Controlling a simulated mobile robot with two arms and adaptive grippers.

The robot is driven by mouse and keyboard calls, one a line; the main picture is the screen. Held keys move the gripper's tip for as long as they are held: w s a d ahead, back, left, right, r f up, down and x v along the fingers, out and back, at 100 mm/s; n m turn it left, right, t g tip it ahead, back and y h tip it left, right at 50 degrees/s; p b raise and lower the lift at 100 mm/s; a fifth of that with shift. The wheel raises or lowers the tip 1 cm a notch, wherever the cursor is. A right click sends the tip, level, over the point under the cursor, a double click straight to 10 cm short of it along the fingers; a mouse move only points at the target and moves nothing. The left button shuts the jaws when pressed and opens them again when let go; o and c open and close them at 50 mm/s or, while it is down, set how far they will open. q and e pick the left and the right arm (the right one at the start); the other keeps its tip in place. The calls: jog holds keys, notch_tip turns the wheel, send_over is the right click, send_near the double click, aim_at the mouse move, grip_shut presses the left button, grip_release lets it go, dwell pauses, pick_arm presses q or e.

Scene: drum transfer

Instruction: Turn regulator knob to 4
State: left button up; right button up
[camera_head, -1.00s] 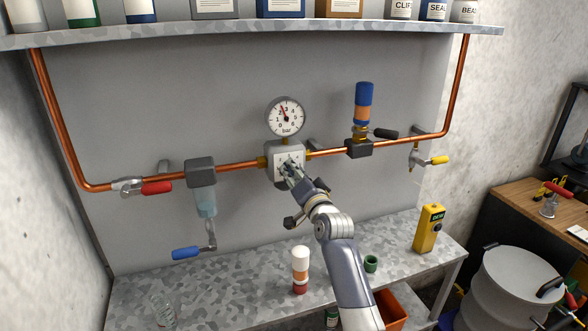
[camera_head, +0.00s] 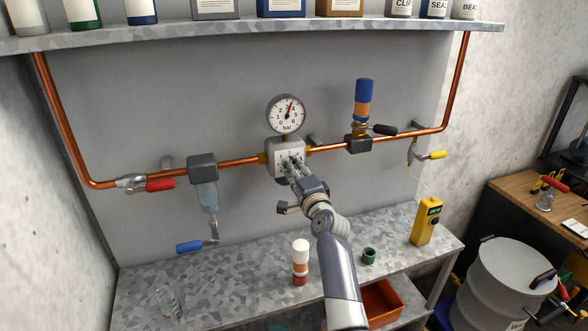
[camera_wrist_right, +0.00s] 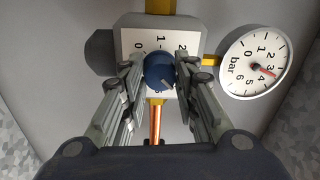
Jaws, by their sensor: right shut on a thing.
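The regulator (camera_head: 273,158) is a grey box with a white numbered face, set in the copper pipe. Its blue knob (camera_wrist_right: 158,68) shows in the right wrist view; in the head view my fingers mostly hide it. My right gripper (camera_head: 291,164) is shut on the knob, with a finger on each side of it in the right wrist view (camera_wrist_right: 158,77). The pressure gauge (camera_head: 286,116) above the regulator has its red needle tilted up and right, between about 3 and 4 bar. The knob's exact setting is too small to read. My left gripper is out of view.
Along the pipe are a red-handled valve (camera_head: 160,184), a filter bowl (camera_head: 207,196) with a blue handle and a blue-orange cylinder (camera_head: 363,101).

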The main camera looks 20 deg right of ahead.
jog(key=shift+r, duration=0.1)
dwell(0.3)
jog(key=o, duration=1.1)
jog(key=shift+d, duration=0.1)
jog(key=shift+c, duration=0.2)
